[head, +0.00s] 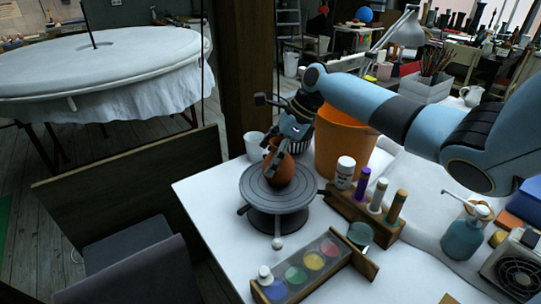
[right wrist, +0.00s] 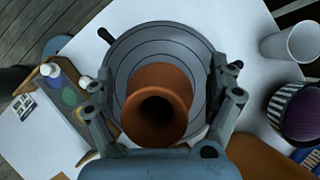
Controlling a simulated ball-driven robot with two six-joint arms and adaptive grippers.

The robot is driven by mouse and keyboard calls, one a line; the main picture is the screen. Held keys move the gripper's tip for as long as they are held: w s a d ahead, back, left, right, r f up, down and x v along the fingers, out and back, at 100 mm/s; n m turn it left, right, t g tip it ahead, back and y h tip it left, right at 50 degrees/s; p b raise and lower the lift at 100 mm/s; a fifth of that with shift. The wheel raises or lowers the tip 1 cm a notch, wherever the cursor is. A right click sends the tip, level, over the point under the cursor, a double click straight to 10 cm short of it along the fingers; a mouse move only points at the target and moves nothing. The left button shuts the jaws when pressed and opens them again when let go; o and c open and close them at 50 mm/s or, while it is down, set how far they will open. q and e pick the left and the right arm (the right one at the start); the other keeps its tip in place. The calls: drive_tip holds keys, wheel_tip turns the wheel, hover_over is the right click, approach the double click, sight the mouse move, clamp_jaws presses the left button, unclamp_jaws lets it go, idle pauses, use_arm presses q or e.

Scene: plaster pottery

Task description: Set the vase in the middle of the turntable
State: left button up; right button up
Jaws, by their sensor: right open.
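The vase (head: 283,174) is a terracotta-brown pot, standing upright on the grey turntable (head: 256,196), at or very near its middle. My right gripper (head: 276,152) is at the vase's upper part, with a finger in front of it in the head view. In the right wrist view the gripper (right wrist: 166,88) is open, one finger on each side of the vase (right wrist: 165,78), with gaps visible. The vase's dark mouth faces the camera there, and the turntable (right wrist: 123,62) rings it. The vase's base is partly hidden. My left gripper is not in view.
An orange bucket (head: 345,145) and white cup (head: 254,145) stand behind the turntable. A wooden rack (head: 365,216) with bottles is to its right. A paint tray (head: 308,268) lies in front. White tabletop (head: 208,198) is clear to the left.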

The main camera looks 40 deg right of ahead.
drive_tip(key=shift+r, duration=0.15)
drive_tip(key=v, duration=1.2)
